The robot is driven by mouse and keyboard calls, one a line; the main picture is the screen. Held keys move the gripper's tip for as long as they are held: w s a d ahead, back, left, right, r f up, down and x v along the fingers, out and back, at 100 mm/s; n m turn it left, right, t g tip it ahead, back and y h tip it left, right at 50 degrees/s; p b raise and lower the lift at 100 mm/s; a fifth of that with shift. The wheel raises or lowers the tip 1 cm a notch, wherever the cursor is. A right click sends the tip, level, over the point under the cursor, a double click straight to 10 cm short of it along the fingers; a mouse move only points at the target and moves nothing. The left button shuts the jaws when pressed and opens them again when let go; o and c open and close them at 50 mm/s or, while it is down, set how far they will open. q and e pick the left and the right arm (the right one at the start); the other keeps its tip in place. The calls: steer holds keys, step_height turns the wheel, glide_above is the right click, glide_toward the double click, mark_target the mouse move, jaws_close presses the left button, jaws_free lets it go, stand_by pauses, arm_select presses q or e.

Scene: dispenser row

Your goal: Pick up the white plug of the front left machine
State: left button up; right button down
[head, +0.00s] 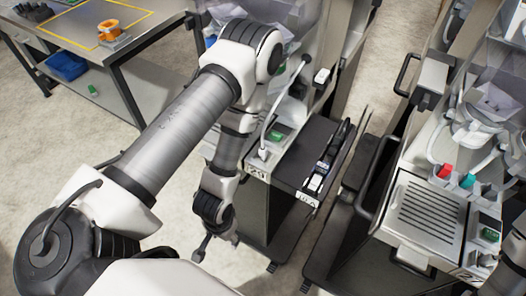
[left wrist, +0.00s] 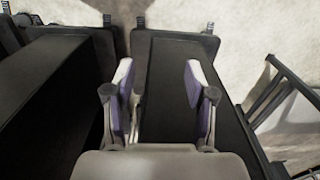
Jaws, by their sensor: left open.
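The front left machine (head: 290,165) stands on a dark cart in the middle of the head view. A white plug (head: 263,153) at the lower end of a white cable sits on its top edge, by a number label. Another small white piece (head: 316,183) lies in a black slot on the same top. My left gripper (head: 217,248) hangs below and left of the plug, beside the cart's front, apart from it. In the left wrist view its two pale fingers (left wrist: 158,85) are spread with nothing between them. The plug is not visible there. My right gripper is not in view.
A second machine (head: 430,215) with a grilled tray and red and teal pieces stands at the right, across a narrow gap. A workbench (head: 140,50) with an orange item (head: 111,32) is at the upper left. Bare floor (head: 60,140) lies between.

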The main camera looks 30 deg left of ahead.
arm_select(q)
steer(key=s+m+g, duration=0.1)
steer(key=s+g, duration=0.2)
step_height(320, 180, up, 28)
steer(key=n+t+h+p, duration=0.15)
steer(key=t+p, duration=0.25)
steer(key=p, duration=0.7)
glide_above(262, 148)
steer(key=s+a, duration=0.1)
steer(key=shift+n, duration=0.25)
steer(key=f+b, duration=0.2)
steer(key=b, duration=0.1)
steer(key=f+b, duration=0.3)
steer(key=d+f+b, duration=0.1)
steer(key=f+b, duration=0.1)
steer(key=shift+w+d+f+b, duration=0.1)
steer(key=shift+w+f+b, duration=0.25)
steer(key=shift+w+b, duration=0.05)
steer(key=shift+w, duration=0.15)
steer(key=shift+r, duration=0.1)
steer(key=c, duration=1)
